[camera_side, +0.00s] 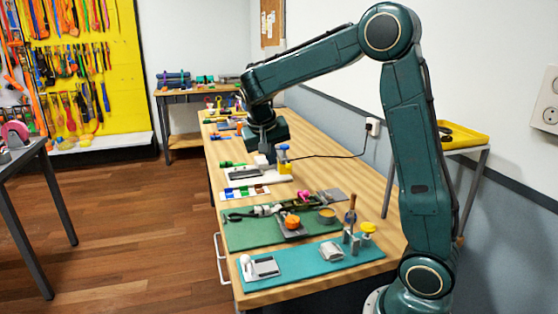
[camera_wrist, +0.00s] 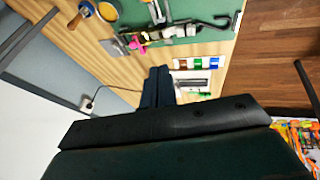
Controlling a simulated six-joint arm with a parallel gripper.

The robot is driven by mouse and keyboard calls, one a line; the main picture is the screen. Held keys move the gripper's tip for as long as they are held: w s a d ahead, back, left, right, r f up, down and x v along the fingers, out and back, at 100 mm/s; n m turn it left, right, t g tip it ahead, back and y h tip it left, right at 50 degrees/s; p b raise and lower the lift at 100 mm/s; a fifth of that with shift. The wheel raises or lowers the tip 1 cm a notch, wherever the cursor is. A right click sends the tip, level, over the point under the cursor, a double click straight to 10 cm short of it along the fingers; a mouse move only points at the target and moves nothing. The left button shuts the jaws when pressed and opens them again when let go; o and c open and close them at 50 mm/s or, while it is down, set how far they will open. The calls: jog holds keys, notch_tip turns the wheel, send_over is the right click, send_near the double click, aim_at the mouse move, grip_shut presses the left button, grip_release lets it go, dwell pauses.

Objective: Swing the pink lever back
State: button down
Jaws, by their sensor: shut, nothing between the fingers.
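A small pink part, which looks like the pink lever (camera_side: 303,196), is at the back edge of the green mat, beside a grey plate (camera_side: 332,195). In the wrist view the pink lever (camera_wrist: 138,41) is near the top, beyond my fingertips. Its pivot and exact tilt are too small to make out. My gripper (camera_side: 270,157) points down over the bench behind the lever, near a white base with a dark block. It is apart from the lever. In the wrist view my gripper (camera_wrist: 159,70) has its fingers together and holds nothing.
A blue and yellow fixture (camera_side: 284,160) stands close beside my gripper. The green mat (camera_side: 240,236) and teal mat (camera_side: 290,289) carry several fixtures, including an orange knob (camera_side: 292,220) and an upright screwdriver (camera_side: 351,212). A cable (camera_side: 335,155) runs to the wall.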

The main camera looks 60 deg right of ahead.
jog(key=w+d+f+m+g+h, duration=0.1)
jog(key=w+d+f+m+g, duration=0.1)
jog(key=d+f, duration=0.5)
jog(key=shift+w+f+m+g, duration=0.4)
jog(key=shift+w+f+m, duration=0.15)
jog(key=shift+w, duration=0.4)
jog(key=x, duration=1)
jog(key=shift+d, duration=0.2)
jog(key=shift+s+d+f, duration=0.1)
jog(key=shift+s+d, duration=0.15)
jog(key=shift+s, duration=0.25)
jog(key=shift+s+d, duration=0.3)
jog(key=shift+s, duration=0.2)
jog(key=shift+s+d+f, duration=0.15)
jog(key=shift+s+d, duration=0.25)
jog(key=shift+s, duration=0.25)
